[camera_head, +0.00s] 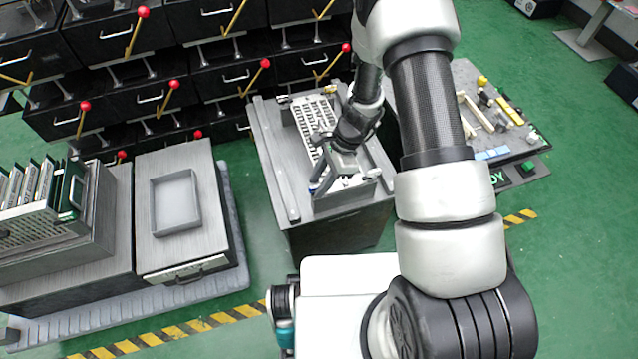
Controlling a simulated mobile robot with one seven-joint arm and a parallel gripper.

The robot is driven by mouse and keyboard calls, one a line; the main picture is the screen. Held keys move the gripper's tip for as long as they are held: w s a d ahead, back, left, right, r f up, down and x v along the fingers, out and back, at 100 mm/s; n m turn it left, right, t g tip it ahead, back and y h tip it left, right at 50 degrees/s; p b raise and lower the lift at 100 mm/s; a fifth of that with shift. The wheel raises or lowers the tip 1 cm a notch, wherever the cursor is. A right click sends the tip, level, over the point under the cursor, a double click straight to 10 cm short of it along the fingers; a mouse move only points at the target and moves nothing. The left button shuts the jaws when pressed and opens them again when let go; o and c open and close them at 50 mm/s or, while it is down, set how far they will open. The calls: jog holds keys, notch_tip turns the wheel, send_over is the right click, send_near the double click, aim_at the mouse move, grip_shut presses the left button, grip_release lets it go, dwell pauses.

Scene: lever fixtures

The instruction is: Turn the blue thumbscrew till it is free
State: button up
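My gripper (322,178) reaches down from my arm to the front part of a grey bench in the middle of the camera_head view. A small blue spot (313,187) shows at the lower left of my gripper, close to its fingertips; it may be the blue thumbscrew, but it is too small to be sure. I cannot tell whether the fingers touch it or are closed round it. A white slotted panel (310,118) lies on the bench behind my gripper. My gripper and wrist hide part of the panel's front end.
The grey bench (273,165) has a raised rail on its left side. Black drawers with red-knobbed levers (143,13) stand behind. A cabinet with a shallow tray (175,202) and a rack of cards (35,190) are at left. A board with coloured parts (490,115) is at right.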

jog(key=shift+a+f, duration=0.1)
jog(key=shift+f, duration=0.05)
jog(key=shift+c, duration=0.5)
grip_shut()
jog(key=shift+n, duration=0.3)
jog(key=n+g, duration=0.1)
jog(key=n, duration=0.1)
jog(key=shift+w+n+h, duration=0.1)
jog(key=shift+n+h, duration=0.2)
jog(key=shift+n, duration=0.1)
jog(key=n+g, duration=0.1)
jog(key=n, duration=0.2)
jog(key=shift+w+a+n+h, duration=0.1)
jog(key=shift+a+n+h, duration=0.05)
jog(key=shift+n+h, duration=0.2)
jog(key=n+h, duration=0.1)
jog(key=n, duration=0.1)
jog(key=n+g+h, duration=0.1)
jog(key=n, duration=0.2)
jog(key=shift+a, duration=0.15)
jog(key=n+h, duration=0.1)
jog(key=n, duration=0.1)
jog(key=n+h, duration=0.1)
jog(key=n, duration=0.2)
jog(key=shift+a+n+b, duration=0.15)
jog(key=shift+n+b, duration=0.2)
jog(key=shift+b, duration=0.05)
